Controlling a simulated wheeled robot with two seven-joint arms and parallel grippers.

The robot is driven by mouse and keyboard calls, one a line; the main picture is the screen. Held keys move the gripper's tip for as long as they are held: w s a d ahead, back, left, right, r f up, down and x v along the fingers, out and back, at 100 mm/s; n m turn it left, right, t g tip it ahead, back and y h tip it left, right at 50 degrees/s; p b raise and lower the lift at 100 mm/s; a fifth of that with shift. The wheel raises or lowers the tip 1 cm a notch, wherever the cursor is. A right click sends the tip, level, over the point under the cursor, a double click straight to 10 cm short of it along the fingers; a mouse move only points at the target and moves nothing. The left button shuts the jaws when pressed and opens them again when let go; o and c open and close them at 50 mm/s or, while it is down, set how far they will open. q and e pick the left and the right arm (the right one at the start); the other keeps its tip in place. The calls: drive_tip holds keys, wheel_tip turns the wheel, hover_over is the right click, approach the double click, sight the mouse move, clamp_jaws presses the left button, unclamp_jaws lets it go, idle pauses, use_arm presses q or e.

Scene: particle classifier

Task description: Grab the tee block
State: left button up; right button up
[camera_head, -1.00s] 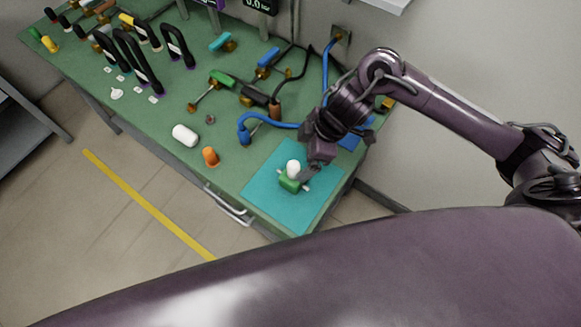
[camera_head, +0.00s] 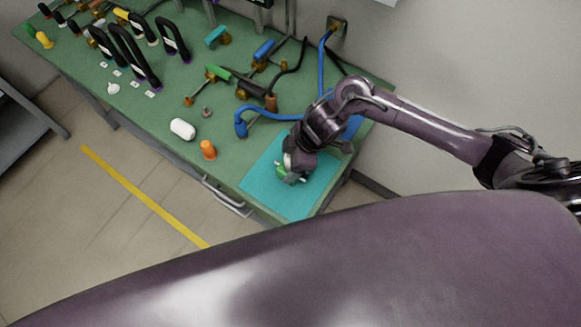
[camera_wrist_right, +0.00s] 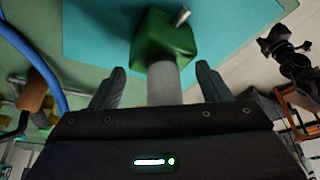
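The tee block is a green block (camera_head: 280,170) with metal stubs, on the teal mat (camera_head: 262,186) at the near right end of the bench. In the right wrist view, the green block (camera_wrist_right: 165,42) has a grey-white cylinder (camera_wrist_right: 163,82) pointing toward my gripper. My right gripper (camera_wrist_right: 158,84) is open, with one finger on each side of the cylinder and a gap on both sides. In the head view my right gripper (camera_head: 292,172) is over the block and hides much of it. My left gripper is not in view.
A white cylinder (camera_head: 182,129) and an orange-topped piece (camera_head: 208,150) stand left of the mat. A blue hose (camera_head: 268,112) curves behind it. Several valves and black handles (camera_head: 133,56) fill the far bench. The mat's near part is clear.

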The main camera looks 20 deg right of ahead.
drive_tip(key=c, duration=0.8)
drive_tip(key=shift+c, duration=0.2)
